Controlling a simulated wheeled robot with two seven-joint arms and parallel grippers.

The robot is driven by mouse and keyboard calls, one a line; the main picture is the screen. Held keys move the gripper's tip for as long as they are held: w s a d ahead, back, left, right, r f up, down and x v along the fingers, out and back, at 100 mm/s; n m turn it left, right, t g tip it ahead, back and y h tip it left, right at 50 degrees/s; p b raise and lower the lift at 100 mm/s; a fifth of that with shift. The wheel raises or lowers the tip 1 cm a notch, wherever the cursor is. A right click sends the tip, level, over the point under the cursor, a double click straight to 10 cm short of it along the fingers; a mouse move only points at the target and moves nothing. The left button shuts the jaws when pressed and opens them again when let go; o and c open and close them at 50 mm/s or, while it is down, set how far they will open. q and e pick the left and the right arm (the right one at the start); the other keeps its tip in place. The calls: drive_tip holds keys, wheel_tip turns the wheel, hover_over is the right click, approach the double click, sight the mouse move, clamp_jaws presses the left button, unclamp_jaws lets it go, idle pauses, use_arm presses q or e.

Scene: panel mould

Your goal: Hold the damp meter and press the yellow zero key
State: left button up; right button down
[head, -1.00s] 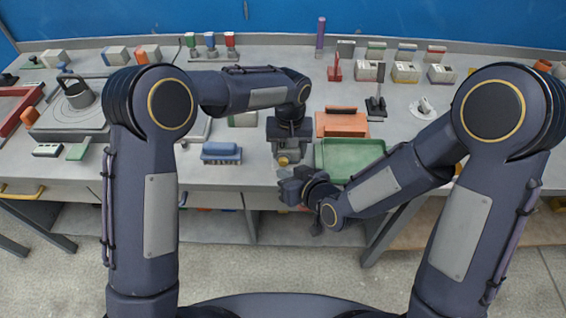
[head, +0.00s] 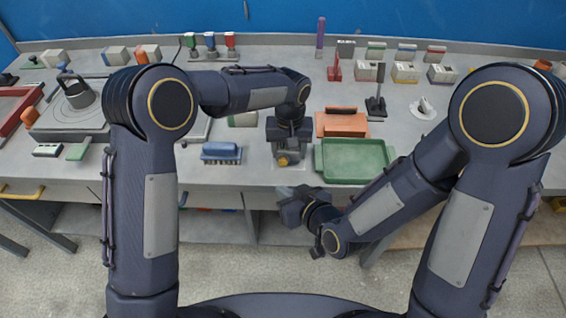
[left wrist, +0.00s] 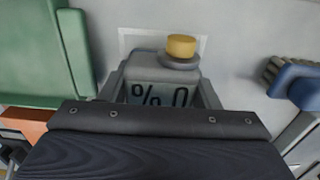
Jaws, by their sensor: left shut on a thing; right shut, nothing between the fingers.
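The grey damp meter (left wrist: 165,68) is between the fingers of my left gripper (head: 287,152), which is shut on it at the front of the bench. In the left wrist view its dark "% 0" marking shows partly, cut off by the gripper body. The yellow zero key (left wrist: 182,46) stands up from a round grey collar on the meter; in the head view it shows (head: 283,160) just below the gripper. My right gripper (head: 283,198) is shut and empty, in front of the bench edge and below the meter, apart from the key.
A green tray (head: 354,179) lies right of the meter, with an orange holder (head: 330,130) behind it. A blue brush (head: 221,152) lies to the left. A pale outline (left wrist: 204,42) marks the bench around the meter. Several blocks stand along the back.

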idle(0.4)
use_arm(q)
drive_tip(key=o, duration=1.3)
drive_tip(key=shift+r, duration=0.1)
